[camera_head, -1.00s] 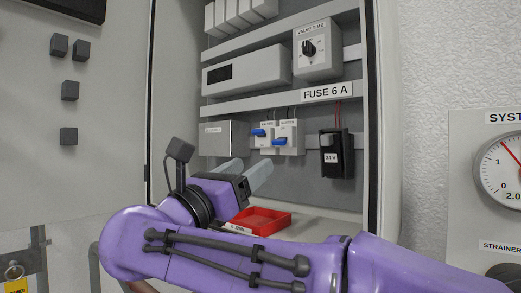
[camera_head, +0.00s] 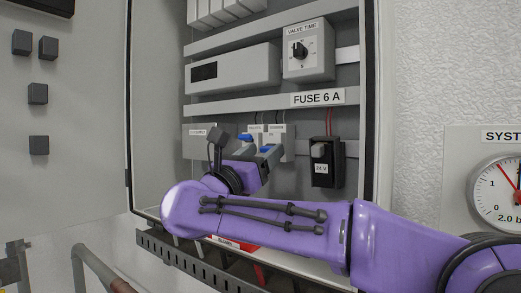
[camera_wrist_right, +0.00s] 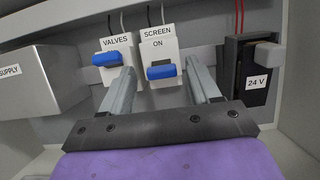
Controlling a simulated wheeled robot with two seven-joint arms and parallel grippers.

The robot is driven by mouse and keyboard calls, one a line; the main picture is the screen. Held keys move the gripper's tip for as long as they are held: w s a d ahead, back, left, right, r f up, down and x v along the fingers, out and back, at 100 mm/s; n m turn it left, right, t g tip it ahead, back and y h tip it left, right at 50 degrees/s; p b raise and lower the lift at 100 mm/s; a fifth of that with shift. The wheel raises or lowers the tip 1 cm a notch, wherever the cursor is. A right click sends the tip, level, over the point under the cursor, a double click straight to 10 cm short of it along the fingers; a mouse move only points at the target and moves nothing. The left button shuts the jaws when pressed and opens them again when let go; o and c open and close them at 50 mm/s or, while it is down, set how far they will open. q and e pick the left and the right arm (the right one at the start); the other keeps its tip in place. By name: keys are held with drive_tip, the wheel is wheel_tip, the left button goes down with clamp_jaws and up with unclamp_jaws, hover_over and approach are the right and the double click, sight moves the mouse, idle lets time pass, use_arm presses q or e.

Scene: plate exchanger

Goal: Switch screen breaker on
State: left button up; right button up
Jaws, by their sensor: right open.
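The screen breaker (camera_wrist_right: 162,47) is a white module labelled SCREEN, with ON printed above its blue lever (camera_wrist_right: 161,72). The lever sits low on the module. The valves breaker (camera_wrist_right: 114,73) stands to its left, its blue lever set higher. My right gripper (camera_wrist_right: 161,70) is open and empty. Its fingers point at the breakers, one on each side of the screen lever in the wrist view; I cannot tell whether they touch anything. In the head view the gripper (camera_head: 258,156) is in front of the breakers and partly hides them. My left gripper is not in view.
A black 24 V unit (camera_head: 327,165) hangs right of the breakers, and a grey supply box (camera_wrist_right: 38,75) is to their left. The valve time dial (camera_head: 300,49) is above. A red tray (camera_head: 235,243) is mostly hidden behind my arm. The cabinet walls bound both sides.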

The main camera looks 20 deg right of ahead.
drive_tip(key=shift+s+r, duration=0.1)
drive_tip(key=shift+s, duration=0.15)
drive_tip(key=c, duration=0.5)
drive_tip(key=shift+w, duration=0.15)
drive_tip(key=c, duration=0.5)
drive_tip(key=shift+c, duration=0.2)
